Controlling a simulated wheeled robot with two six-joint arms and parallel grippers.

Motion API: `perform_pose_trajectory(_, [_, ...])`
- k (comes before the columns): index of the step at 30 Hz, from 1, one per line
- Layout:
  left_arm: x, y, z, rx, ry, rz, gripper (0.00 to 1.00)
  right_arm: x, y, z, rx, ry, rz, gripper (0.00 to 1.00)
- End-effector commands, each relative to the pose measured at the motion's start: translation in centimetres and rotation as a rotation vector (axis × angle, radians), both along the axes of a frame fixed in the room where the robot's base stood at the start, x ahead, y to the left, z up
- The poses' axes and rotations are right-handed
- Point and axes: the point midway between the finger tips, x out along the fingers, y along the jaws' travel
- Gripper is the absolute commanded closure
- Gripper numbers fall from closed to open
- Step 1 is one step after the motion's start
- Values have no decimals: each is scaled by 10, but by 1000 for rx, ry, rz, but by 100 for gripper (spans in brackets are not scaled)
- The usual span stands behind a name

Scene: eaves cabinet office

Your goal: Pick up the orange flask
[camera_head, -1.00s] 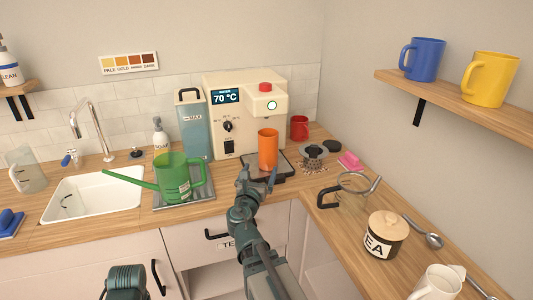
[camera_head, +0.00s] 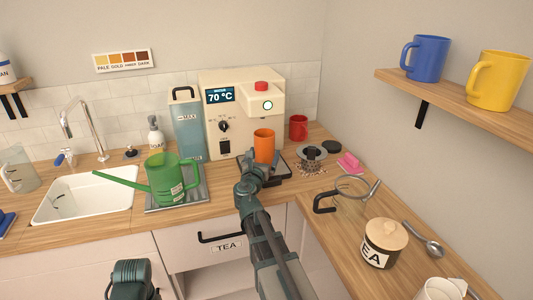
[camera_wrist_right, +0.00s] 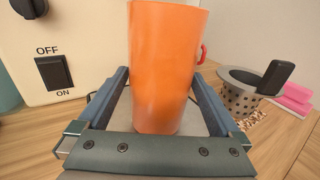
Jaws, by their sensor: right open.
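The orange flask (camera_head: 264,146) stands upright on the dark tray (camera_head: 279,176) of the cream machine, under its spout. My right gripper (camera_head: 263,159) is at the flask's near side, with its jaws open. In the right wrist view the flask (camera_wrist_right: 166,70) stands between the two spread fingers of the gripper (camera_wrist_right: 160,105), with a gap visible on each side. The flask hides part of the machine behind it. At the lower left of the head view a part of my left arm shows, but its fingers cannot be made out.
The cream machine (camera_head: 222,89) stands right behind the flask. A green watering can (camera_head: 166,180) is to the left, a red mug (camera_head: 298,127) behind right. A perforated metal basket (camera_wrist_right: 238,97) and pink sponge (camera_wrist_right: 294,97) lie right. A glass jug (camera_head: 350,188) stands nearer right.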

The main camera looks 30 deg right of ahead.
Motion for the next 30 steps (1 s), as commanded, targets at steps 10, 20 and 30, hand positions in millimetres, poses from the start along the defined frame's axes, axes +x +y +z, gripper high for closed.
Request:
perform_pose_trajectory(10, [0, 0, 0, 0, 0, 0, 50, 4, -3, 0, 0, 0, 0, 13])
perform_pose_trajectory(20, [0, 0, 0, 0, 0, 0, 50, 4, -3, 0, 0, 0, 0, 72])
perform_pose_trajectory(30, [0, 0, 0, 0, 0, 0, 50, 4, -3, 0, 0, 0, 0, 94])
